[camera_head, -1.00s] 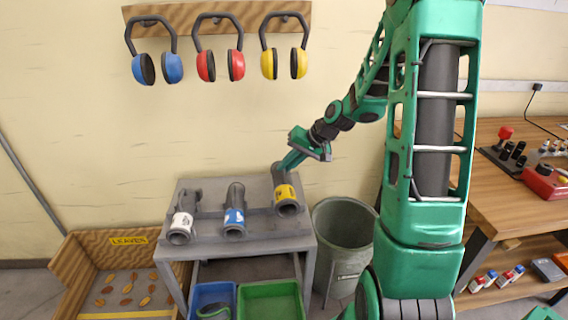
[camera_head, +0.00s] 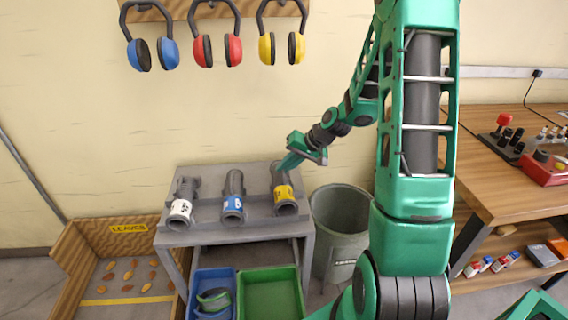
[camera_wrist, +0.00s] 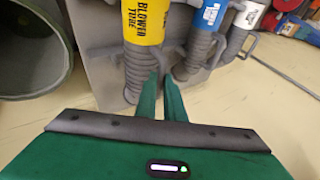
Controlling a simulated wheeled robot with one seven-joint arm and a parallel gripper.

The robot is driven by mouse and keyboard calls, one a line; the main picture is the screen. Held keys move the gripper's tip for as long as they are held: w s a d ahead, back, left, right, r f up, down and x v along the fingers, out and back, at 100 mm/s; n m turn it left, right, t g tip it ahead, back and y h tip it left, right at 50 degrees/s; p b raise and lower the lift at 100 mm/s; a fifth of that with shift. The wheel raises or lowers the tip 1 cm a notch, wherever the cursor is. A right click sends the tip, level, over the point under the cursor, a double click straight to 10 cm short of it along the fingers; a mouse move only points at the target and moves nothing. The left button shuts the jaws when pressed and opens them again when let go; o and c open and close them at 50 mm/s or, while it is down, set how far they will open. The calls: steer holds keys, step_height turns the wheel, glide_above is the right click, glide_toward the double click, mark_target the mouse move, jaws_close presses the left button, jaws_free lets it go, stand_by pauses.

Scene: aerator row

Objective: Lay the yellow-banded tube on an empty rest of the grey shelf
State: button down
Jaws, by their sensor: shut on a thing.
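The yellow-banded tube (camera_head: 283,190) is at the right end of the grey shelf (camera_head: 250,231), its open mouth toward the front. It looks level with its neighbours, though contact with a rest is hard to confirm. In the wrist view the yellow band (camera_wrist: 145,20) reads "BLOWER TUBE", with a ribbed end below it. My gripper (camera_head: 292,160) is shut on the tube's rear end; its fingers (camera_wrist: 162,98) are beside the ribbed part in the wrist view. A white-banded tube (camera_head: 181,207) and a blue-banded tube (camera_head: 233,203) lie to the left on the shelf.
A grey-green bin (camera_head: 340,215) stands close to the shelf's right. Blue (camera_head: 213,280) and green (camera_head: 270,292) trays sit below. A wooden leaf box (camera_head: 62,270) is at left, a workbench (camera_head: 480,180) at right. Ear muffs (camera_head: 214,50) hang on the wall above.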

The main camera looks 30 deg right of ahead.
steer(key=shift+f, duration=1.35)
steer(key=c, duration=1.8)
jaws_free()
steer(key=shift+o, duration=0.2)
steer(key=v, duration=1)
steer(key=shift+d+r, duration=0.2)
steer(key=shift+r, duration=0.1)
steer(key=shift+s, duration=0.2)
steer(key=s+a+r+g+h, duration=0.1)
steer(key=s+r+g+h, duration=0.1)
steer(key=s, duration=1.3)
steer(key=s+a+r+g+h, duration=0.1)
steer(key=s+r+g, duration=0.3)
steer(key=s, duration=1.1)
step_height(320, 180, up, 3)
steer(key=shift+s+r+m+h, duration=0.25)
steer(key=shift+m+h, duration=0.15)
steer(key=shift+h, duration=0.2)
